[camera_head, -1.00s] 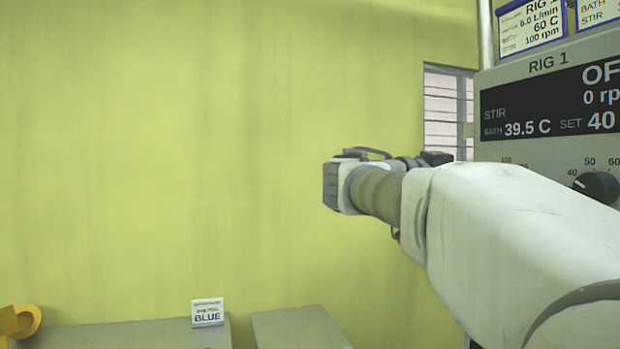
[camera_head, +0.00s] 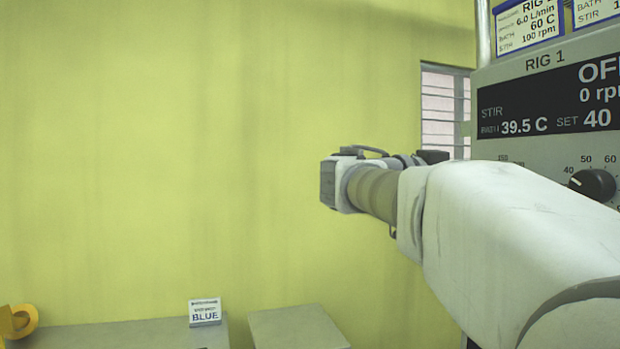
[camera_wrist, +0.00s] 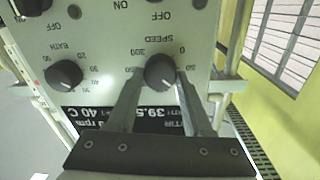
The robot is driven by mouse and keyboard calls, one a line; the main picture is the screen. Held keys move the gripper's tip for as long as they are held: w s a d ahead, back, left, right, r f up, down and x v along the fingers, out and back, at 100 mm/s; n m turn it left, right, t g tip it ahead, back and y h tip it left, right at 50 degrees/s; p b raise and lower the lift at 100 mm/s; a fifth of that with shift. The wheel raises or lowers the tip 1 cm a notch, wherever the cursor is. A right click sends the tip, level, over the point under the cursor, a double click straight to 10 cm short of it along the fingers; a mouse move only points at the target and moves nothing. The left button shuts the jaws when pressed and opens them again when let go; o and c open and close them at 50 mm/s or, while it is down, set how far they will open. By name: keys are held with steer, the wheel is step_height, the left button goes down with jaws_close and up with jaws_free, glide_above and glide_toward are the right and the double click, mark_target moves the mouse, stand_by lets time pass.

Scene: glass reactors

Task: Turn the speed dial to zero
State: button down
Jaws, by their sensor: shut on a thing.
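The speed dial (camera_wrist: 160,72) is a dark round knob on the grey panel, seen upside down in the wrist view under the label SPEED. My gripper (camera_wrist: 160,77) has one finger on each side of the knob and is shut on it. I cannot clearly read the pointer's direction. In the head view my arm hides the speed dial and my fingers. The display (camera_head: 550,105) reads OFF and 0 rpm beside STIR.
The bath dial (camera_wrist: 64,74) sits left of the speed dial in the wrist view and shows in the head view (camera_head: 593,185). Switches marked ON and OFF lie near both dials. A barred window (camera_head: 445,108) and yellow wall stand behind. A card reading BLUE (camera_head: 205,312) stands below.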

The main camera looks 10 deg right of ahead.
steer(key=shift+w+f+n+t+h+p, duration=0.15)
steer(key=shift+n+p, duration=0.1)
steer(key=shift+n, duration=4.2)
steer(key=shift+s+n+t+h+p, duration=0.1)
steer(key=shift+n+t+h+p, duration=0.1)
steer(key=shift+n, duration=4.25)
steer(key=shift+c, duration=1.6)
jaws_free()
steer(key=shift+a, duration=0.15)
